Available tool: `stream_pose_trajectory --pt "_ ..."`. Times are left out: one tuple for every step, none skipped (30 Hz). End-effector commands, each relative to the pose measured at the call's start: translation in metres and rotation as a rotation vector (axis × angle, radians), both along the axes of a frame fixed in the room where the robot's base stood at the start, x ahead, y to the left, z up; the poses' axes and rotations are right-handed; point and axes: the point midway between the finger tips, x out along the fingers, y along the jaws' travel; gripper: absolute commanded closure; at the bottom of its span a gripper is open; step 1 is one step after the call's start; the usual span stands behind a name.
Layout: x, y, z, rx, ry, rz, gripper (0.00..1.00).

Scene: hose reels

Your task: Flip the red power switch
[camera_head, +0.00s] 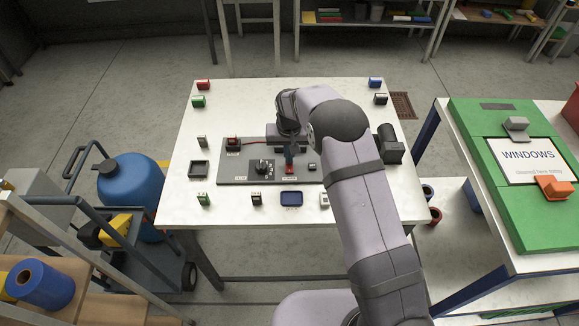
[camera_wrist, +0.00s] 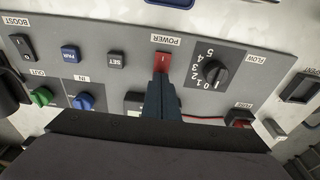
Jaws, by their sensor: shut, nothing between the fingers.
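The red power switch (camera_wrist: 162,61) sits on a grey control panel (camera_wrist: 130,35), under the POWER label in the wrist view. In the head view the switch (camera_head: 289,173) shows as a small red patch just below my fingertips. My gripper (camera_wrist: 162,80) is shut and empty, its dark fingers pointing at the switch. The fingertips cover the lower edge of the switch in the wrist view; I cannot tell whether they touch it. In the head view my gripper (camera_head: 289,158) is over the panel, and my arm hides the panel's right part.
A black FLOW knob (camera_wrist: 211,73) and a black SET button (camera_wrist: 116,60) flank the switch. A blue FAN button (camera_wrist: 70,52), a BOOST rocker (camera_wrist: 22,46) and a red-topped fuse (camera_wrist: 240,117) are farther out. Small blocks stand around the white table (camera_head: 245,100).

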Motion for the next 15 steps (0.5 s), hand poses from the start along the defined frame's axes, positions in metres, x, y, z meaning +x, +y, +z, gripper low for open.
stream_pose_trajectory --pt "0.0001 0.0000 -0.0013 0.000 0.000 0.000 1.00" --pt "0.0001 0.0000 -0.0017 0.000 0.000 0.000 1.00" --pt "0.0000 0.0000 -0.0022 0.000 0.000 0.000 1.00" --pt "0.0001 0.0000 -0.0026 0.000 0.000 0.000 1.00" --pt "0.0001 0.0000 -0.0031 0.000 0.000 0.000 1.00" --pt "0.0000 0.0000 -0.0036 0.000 0.000 0.000 1.00" --pt "0.0001 0.0000 -0.0040 0.000 0.000 0.000 1.00" --pt "0.0001 0.0000 -0.0044 0.000 0.000 0.000 1.00" --pt "0.0000 0.0000 -0.0049 0.000 0.000 0.000 1.00" --pt "0.0000 0.0000 -0.0054 0.000 0.000 0.000 1.00" --pt "0.0001 0.0000 -0.0058 0.000 0.000 0.000 1.00" --pt "0.0000 0.0000 -0.0063 0.000 0.000 0.000 1.00" --pt "0.0000 0.0000 -0.0068 0.000 0.000 0.000 1.00" --pt "-0.0001 0.0000 -0.0073 0.000 0.000 0.000 1.00" --pt "-0.0002 0.0000 -0.0079 0.000 0.001 0.000 1.00"
